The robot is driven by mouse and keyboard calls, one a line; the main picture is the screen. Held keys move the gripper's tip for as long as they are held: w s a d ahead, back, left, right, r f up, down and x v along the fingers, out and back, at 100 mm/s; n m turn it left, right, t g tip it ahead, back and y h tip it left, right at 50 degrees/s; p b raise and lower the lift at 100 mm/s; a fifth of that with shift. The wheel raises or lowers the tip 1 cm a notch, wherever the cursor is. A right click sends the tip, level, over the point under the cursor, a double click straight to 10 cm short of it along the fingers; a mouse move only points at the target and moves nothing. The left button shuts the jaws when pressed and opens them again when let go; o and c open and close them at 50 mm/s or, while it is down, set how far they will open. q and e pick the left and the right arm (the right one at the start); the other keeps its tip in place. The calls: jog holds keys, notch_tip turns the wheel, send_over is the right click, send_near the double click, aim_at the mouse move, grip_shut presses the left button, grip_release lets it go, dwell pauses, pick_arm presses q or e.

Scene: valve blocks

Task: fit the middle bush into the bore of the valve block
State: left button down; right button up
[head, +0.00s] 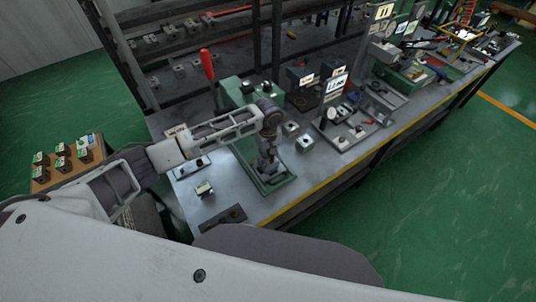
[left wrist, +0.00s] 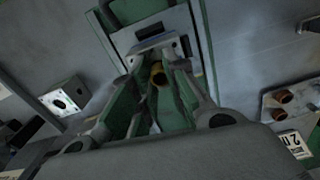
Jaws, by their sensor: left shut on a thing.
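My left gripper (head: 267,167) points down over the green fixture (head: 280,184) on the bench. In the left wrist view my left gripper (left wrist: 158,84) is shut on a small brass bush (left wrist: 158,74), whose open end shows between the fingertips. The grey valve block (left wrist: 160,48) sits in the green fixture, right by the bush. Its bore is hidden, and I cannot tell whether the bush touches the block. Two other copper-coloured bushes (left wrist: 283,97) stand on a plate to the right. My right gripper is not in view.
A loose block with a hole (left wrist: 65,98) lies left of the fixture; it also shows in the head view (head: 304,143). A green machine with a red handle (head: 208,65) stands behind my arm. A small block (head: 204,188) lies left of the fixture. The bench has a yellow front edge (head: 325,182).

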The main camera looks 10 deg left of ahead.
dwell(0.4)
pick_arm(q)
jog(key=c, duration=1.3)
grip_release()
jog(key=shift+c, duration=0.2)
jog(key=shift+r, duration=0.1)
notch_tip(320, 180, up, 12)
jog(key=shift+f, duration=0.25)
dwell(0.5)
